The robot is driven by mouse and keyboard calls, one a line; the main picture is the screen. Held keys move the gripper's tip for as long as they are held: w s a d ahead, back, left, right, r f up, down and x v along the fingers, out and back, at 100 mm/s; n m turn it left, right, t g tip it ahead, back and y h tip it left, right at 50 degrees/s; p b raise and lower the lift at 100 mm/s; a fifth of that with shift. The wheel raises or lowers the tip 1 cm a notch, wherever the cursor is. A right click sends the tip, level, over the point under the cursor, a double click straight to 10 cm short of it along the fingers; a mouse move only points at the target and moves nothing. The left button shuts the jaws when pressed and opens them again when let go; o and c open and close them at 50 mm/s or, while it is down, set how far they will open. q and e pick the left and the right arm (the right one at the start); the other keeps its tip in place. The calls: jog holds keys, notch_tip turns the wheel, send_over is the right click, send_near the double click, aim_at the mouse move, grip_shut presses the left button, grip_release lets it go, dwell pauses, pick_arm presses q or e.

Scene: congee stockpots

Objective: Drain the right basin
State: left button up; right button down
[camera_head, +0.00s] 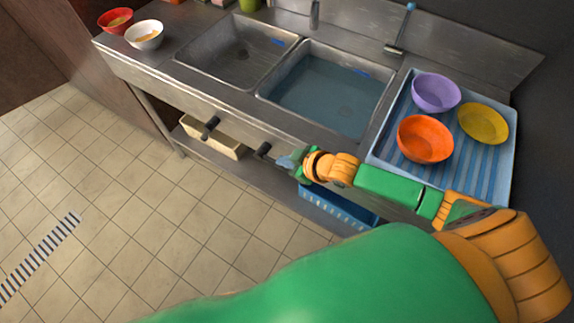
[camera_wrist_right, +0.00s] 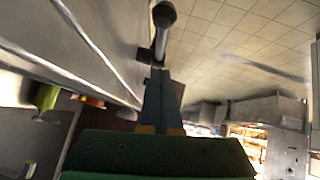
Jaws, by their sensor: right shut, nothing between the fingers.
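The right basin (camera_head: 325,92) of the steel sink holds bluish water, and a round drain shows dimly at its bottom. A black knob (camera_head: 263,149) sticks out of the sink front below this basin. My right gripper (camera_head: 286,162) is shut and empty, just to the right of that knob. In the right wrist view, a black knob on a stem (camera_wrist_right: 162,18) stands just beyond the shut fingertips (camera_wrist_right: 160,72); I cannot tell whether they touch. The left basin (camera_head: 235,52) looks empty. A second black knob (camera_head: 210,127) is on the front below it. My left gripper is out of view.
A blue striped tray (camera_head: 480,180) at the right holds purple, orange and yellow bowls. Red and white bowls (camera_head: 145,36) stand at the far left. A cream bin (camera_head: 215,138) and a blue crate (camera_head: 335,208) sit below the counter.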

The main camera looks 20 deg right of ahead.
aim_at(283, 168)
jog(key=shift+w+d+f, duration=0.1)
jog(key=shift+d+f, duration=0.1)
jog(key=shift+f, duration=0.75)
jog(key=shift+w+d+f, duration=0.1)
jog(key=shift+d+f, duration=0.1)
jog(key=shift+f, duration=0.7)
jog(key=shift+s+d+f+t+y+b, duration=0.1)
jog(key=shift+s+f+t+y+b, duration=0.2)
jog(key=shift+b, duration=0.45)
jog(key=shift+w+f+t+b, duration=0.1)
jog(key=shift+f+b, duration=0.3)
jog(key=shift+b, duration=0.35)
notch_tip(283, 168, down, 9)
jog(key=w+a+m+t+y+b, duration=0.1)
jog(key=t+y+b, duration=0.5)
jog(key=b, duration=2.1)
jog(key=shift+w+a+f+m+t, duration=0.2)
jog(key=shift+w+m+t, duration=0.15)
jog(key=shift+t, duration=1.45)
jog(key=shift+r, duration=0.15)
